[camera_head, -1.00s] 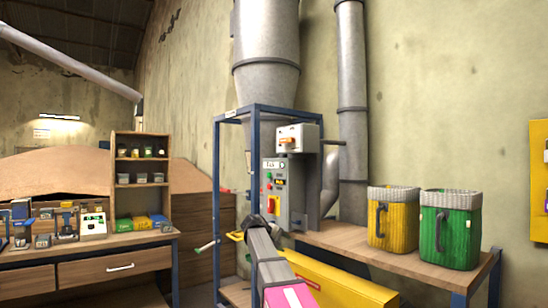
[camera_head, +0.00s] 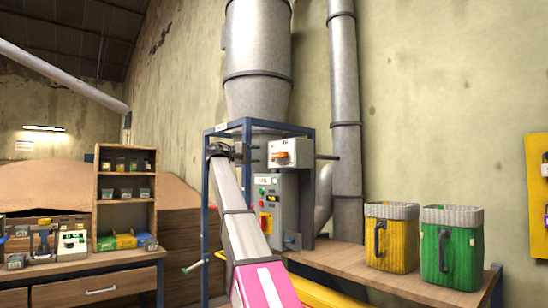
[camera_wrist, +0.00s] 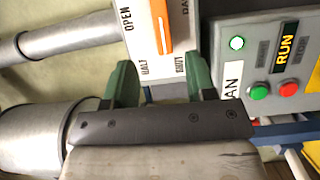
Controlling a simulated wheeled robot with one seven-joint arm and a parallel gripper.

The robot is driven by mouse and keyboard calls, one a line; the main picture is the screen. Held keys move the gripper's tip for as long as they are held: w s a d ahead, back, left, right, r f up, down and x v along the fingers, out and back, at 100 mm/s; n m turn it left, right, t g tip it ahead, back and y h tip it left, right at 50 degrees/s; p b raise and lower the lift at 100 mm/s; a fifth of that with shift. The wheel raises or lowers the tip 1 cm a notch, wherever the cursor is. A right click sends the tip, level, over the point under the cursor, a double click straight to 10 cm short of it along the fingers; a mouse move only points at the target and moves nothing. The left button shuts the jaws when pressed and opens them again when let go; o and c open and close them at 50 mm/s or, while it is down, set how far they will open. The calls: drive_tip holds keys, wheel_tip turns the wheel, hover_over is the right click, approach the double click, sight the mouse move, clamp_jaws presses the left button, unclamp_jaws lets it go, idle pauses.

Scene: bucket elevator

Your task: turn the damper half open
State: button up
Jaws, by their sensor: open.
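The damper box (camera_head: 291,152) is a white plate with an orange lever (camera_head: 283,156), on the blue frame above the control panel. In the wrist view the orange lever (camera_wrist: 160,24) lies just beyond my fingers, near the top edge. Beside it are the printed words OPEN, HALF and SHUT; its upper end is cut off, so its exact setting cannot be told. My gripper (camera_wrist: 162,80) is open, with its two green fingers apart and nothing between them. In the head view my gripper (camera_head: 240,152) is just left of the damper box, not touching the lever.
The grey control panel (camera_head: 268,200) with buttons and a RUN label is right below the damper. Blue frame posts (camera_head: 205,190) stand close to my arm. A yellow bin (camera_head: 391,240) and a green bin (camera_head: 451,245) stand on the bench at right.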

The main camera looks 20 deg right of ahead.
sight(278, 155)
drive_tip(key=d, duration=1)
drive_tip(key=shift+s, duration=0.25)
drive_tip(key=shift+f, duration=0.1)
drive_tip(key=c, duration=0.9)
